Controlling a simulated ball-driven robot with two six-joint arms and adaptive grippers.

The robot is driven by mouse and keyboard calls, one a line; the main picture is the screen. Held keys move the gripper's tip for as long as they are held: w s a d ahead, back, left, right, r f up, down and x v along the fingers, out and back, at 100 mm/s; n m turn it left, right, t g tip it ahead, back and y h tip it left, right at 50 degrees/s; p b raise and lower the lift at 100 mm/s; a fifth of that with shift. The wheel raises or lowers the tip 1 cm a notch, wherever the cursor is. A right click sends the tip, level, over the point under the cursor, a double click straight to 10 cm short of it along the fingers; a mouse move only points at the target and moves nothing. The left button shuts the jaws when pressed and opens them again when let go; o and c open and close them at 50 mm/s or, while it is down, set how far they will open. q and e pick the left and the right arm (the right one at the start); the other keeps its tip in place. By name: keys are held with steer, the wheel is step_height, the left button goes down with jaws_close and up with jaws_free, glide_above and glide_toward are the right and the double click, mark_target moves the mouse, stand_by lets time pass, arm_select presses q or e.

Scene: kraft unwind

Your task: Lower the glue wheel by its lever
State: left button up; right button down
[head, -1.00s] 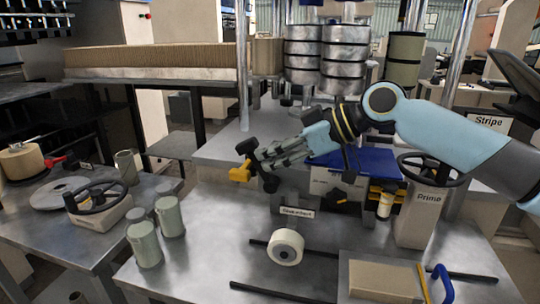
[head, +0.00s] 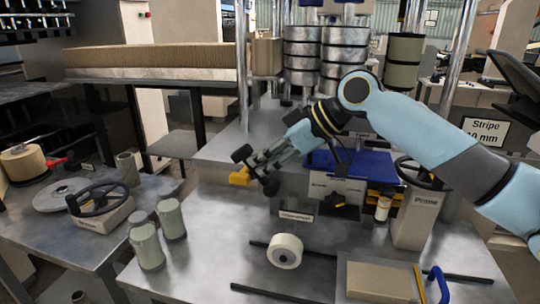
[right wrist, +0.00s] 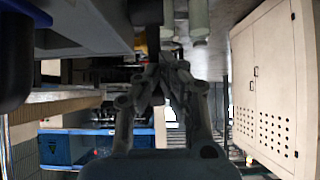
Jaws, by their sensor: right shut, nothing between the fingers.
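A white wheel (head: 285,251) with a dark hub stands low at the front of the machine bench, below a small label plate (head: 296,216). I take it for the glue wheel. A yellow block-like handle (head: 239,177), perhaps the lever's grip, shows just left of my right gripper. My right gripper (head: 256,170) reaches in from the right above the bench. Its fingers are shut and empty; they also show in the right wrist view (right wrist: 163,85). I cannot tell whether it touches the yellow piece. The lever's shaft is hidden. My left gripper is not in view.
Behind the wheel are a blue-topped unit (head: 350,163) and a handwheel post marked Prime (head: 418,220). Grey-green cups (head: 146,248) stand to the left. A tray (head: 355,297) with a tan block lies at front right. Dark rails cross the bench.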

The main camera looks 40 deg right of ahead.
steer(key=shift+w+a+g+p, duration=0.35)
steer(key=shift+w+g+p, duration=0.05)
steer(key=shift+g+p, duration=0.1)
steer(key=shift+w+a+f+h, duration=0.3)
steer(key=shift+w, duration=0.05)
steer(key=shift+w+a, duration=0.1)
steer(key=shift+w+r+p, duration=0.1)
steer(key=shift+r+p, duration=0.05)
steer(key=shift+p, duration=0.15)
